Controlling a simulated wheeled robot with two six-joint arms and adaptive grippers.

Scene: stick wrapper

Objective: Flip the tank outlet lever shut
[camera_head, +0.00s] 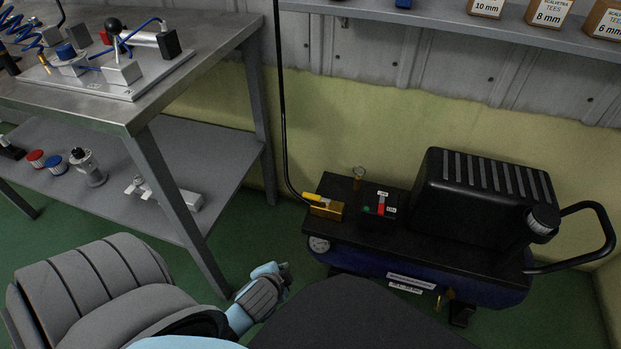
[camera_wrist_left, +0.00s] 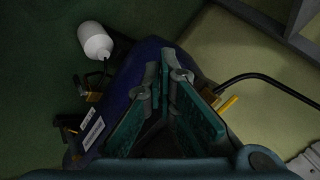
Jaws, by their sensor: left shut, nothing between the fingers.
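The tank outlet lever (camera_head: 316,197) is a small yellow handle on a brass block (camera_head: 327,210) at the left end of the black-topped compressor (camera_head: 350,191). A black hose rises from that block. In the left wrist view the yellow lever (camera_wrist_left: 228,103) shows just right of the fingers, partly hidden by them. My left gripper (camera_head: 283,269) is shut and empty, low and left of the compressor and apart from the lever in the head view. In the wrist view its fingertips (camera_wrist_left: 167,76) lie over the blue tank (camera_wrist_left: 136,85). My right gripper is not in view.
Green floor (camera_head: 225,230) lies between bench and compressor. A wall shelf (camera_head: 440,17) holds boxes.

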